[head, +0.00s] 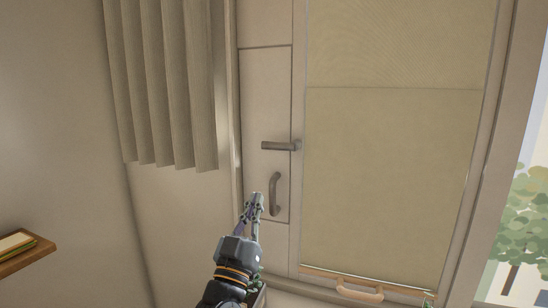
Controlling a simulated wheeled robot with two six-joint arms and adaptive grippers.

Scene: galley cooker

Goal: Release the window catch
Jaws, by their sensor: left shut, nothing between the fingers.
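A dark grey lever (278,146), which looks like the window catch, lies horizontal on the pale frame, its pivot end at the right. Below it is a curved upright pull handle (275,194). My left gripper (257,199) is shut and empty, pointing up just left of the pull handle's lower half and below the lever. It appears apart from the lever; whether it touches the pull handle I cannot tell. My right gripper is not in view.
A beige blind (390,180) covers the pane to the right, with a tan handle (359,292) at its bottom. A pleated curtain (165,85) hangs at upper left. A wooden shelf (28,256) with books sticks out at lower left. Trees show outside at right.

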